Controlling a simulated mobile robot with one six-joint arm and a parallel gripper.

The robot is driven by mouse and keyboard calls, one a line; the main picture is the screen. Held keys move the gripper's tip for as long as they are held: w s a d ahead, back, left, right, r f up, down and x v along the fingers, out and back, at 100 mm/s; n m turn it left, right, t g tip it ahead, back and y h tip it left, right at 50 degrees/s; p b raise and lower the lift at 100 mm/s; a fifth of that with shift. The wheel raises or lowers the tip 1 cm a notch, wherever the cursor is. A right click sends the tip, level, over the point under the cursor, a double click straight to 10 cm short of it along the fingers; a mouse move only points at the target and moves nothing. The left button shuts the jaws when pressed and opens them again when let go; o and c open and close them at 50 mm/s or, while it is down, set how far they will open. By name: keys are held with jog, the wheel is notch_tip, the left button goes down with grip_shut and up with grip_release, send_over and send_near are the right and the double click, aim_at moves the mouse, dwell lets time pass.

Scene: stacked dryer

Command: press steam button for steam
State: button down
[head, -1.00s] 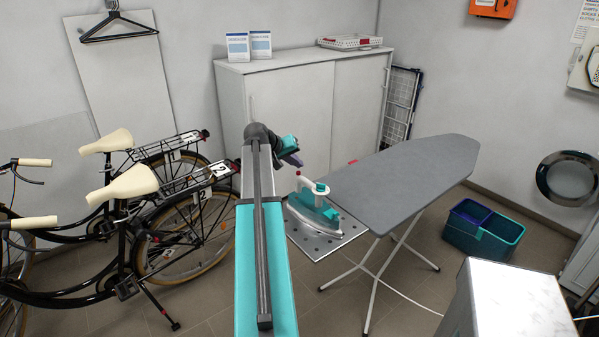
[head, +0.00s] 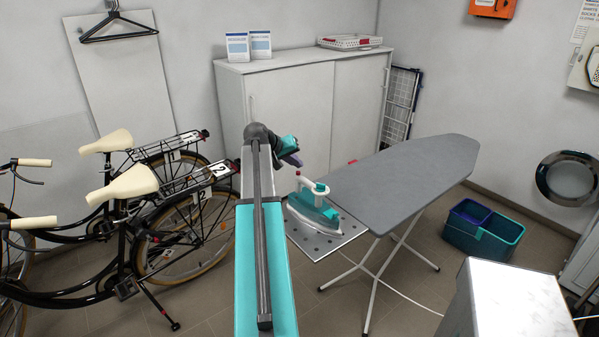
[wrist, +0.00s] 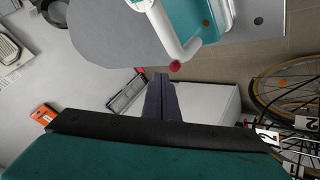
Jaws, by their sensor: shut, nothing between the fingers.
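The iron (head: 316,212), teal and white, rests on the perforated metal plate (head: 338,246) at the near end of the ironing board. In the wrist view its white handle (wrist: 168,32) points down toward me, with a round red button (wrist: 174,66) at its end. My gripper (wrist: 161,77) is shut and empty; its dark fingertips appear just below and slightly left of the red button. I cannot tell for sure whether they touch it, but a small gap shows. In the head view my gripper (head: 295,162) is at the upper left of the iron, partly hidden by my arm.
The grey ironing board (head: 410,180) stretches away to the right. Bicycles (head: 130,200) stand at the left, and a white cabinet (head: 290,105) is behind. A teal bin (head: 485,240) and a white-topped unit (head: 515,300) are at the right. Free space surrounds my gripper.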

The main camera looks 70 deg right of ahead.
jog(key=shift+f, duration=0.1)
jog(key=shift+w+f+b, duration=0.1)
jog(key=shift+f+b, duration=0.2)
jog(key=shift+f, duration=0.5)
dwell(1.2)
jog(key=shift+r, duration=0.9)
jog(key=shift+r, duration=0.1)
jog(key=shift+r+p, duration=1.35)
jog(key=shift+r, duration=1.05)
dwell(1.2)
